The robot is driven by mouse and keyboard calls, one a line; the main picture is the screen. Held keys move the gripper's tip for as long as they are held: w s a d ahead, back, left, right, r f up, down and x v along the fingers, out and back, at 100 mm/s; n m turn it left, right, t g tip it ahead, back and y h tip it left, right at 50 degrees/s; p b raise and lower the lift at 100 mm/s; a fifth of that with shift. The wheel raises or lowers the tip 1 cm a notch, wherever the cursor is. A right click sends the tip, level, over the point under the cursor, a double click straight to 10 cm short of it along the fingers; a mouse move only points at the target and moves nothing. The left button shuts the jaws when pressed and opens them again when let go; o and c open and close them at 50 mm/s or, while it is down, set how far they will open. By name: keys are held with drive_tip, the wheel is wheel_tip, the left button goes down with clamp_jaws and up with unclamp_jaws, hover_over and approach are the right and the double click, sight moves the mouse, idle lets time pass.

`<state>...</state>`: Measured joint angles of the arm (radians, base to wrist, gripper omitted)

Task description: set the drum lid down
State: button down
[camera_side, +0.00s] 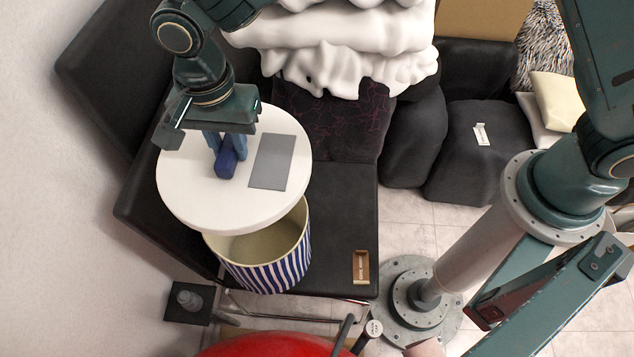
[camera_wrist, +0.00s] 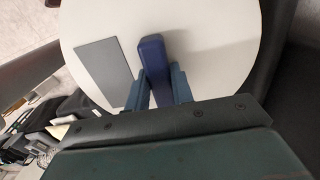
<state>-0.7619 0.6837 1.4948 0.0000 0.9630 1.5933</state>
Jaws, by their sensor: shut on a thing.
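The drum lid (camera_side: 205,200) is a round white disc with a dark blue bar handle (camera_side: 226,162) and a grey rectangular patch. My gripper (camera_side: 219,147) is shut on the blue handle from above. The drum (camera_side: 268,262) is blue-and-white striped, with a cream inside showing open at its front. The lid is held over the drum's far part, shifted to the upper left of its mouth; whether they touch I cannot tell. In the wrist view the lid (camera_wrist: 215,65) fills the middle, with the handle (camera_wrist: 154,62) between my fingers.
The drum stands on a black seat (camera_side: 345,215) with free room to its right. A small brown-framed tag (camera_side: 361,267) lies there. White lumpy bedding (camera_side: 340,45) is piled behind. A red rounded object (camera_side: 275,345) is at the front, and a dark box (camera_side: 190,303) is at the left.

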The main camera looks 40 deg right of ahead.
sight(264, 114)
drive_tip(key=w+d, duration=0.1)
drive_tip(key=d, duration=0.2)
drive_tip(key=w+d+f+n, duration=0.1)
drive_tip(key=d, duration=0.2)
drive_tip(key=w+d+f+n, duration=0.1)
drive_tip(key=d, duration=0.1)
drive_tip(key=shift+w+d, duration=0.4)
drive_tip(key=d+f+n, duration=0.2)
drive_tip(key=d+n, duration=0.1)
drive_tip(key=d, duration=1)
drive_tip(key=s+d+f+n, duration=0.1)
drive_tip(key=d+f+n, duration=0.2)
drive_tip(key=d, duration=1.1)
drive_tip(key=shift+s+d+n, duration=0.3)
drive_tip(key=shift+n, duration=0.5)
drive_tip(key=a+f, duration=0.3)
drive_tip(key=f, duration=1.2)
drive_tip(key=a+f, duration=0.4)
drive_tip(key=f, duration=1)
drive_tip(key=shift+w+f, duration=0.3)
drive_tip(key=shift+f, duration=0.05)
drive_tip(key=shift+f, duration=0.1)
